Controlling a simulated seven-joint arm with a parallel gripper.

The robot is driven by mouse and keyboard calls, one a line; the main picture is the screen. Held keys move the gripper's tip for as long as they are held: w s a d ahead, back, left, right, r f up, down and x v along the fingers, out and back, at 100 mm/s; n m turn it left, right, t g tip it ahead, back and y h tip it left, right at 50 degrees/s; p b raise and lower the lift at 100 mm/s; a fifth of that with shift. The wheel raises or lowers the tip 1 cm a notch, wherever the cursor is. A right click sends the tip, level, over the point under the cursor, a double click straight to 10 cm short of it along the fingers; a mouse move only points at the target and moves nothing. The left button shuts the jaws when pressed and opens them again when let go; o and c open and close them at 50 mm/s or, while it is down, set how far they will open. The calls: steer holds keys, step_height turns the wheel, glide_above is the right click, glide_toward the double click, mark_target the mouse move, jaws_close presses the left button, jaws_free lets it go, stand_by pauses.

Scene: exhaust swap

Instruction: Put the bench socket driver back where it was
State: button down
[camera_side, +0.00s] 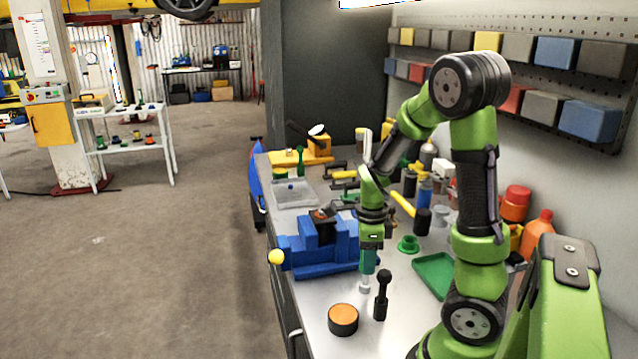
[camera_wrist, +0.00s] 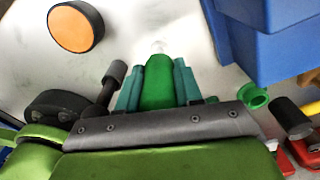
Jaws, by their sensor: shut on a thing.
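My gripper (camera_side: 369,262) is upright over the steel bench, in front of and to the right of the blue vise. It is shut on the bench socket driver (camera_side: 365,286), whose pale socket end points down towards the bench top. In the wrist view the driver's green handle (camera_wrist: 158,82) sits between my teal fingers, with the pale tip beyond them. Whether the tip touches the bench cannot be told. The upper part of the driver is hidden by my gripper.
A black round-knobbed tool (camera_side: 381,297) stands close to the right, and an orange-topped black puck (camera_side: 343,319) lies in front. The blue vise (camera_side: 318,246) is close behind left. A green ring-like part (camera_side: 408,245) and green tray (camera_side: 436,273) lie right. Several bottles and tools crowd the back.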

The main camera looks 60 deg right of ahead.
steer(key=shift+f, duration=0.15)
steer(key=c, duration=0.8)
jaws_free()
steer(key=shift+o, duration=0.2)
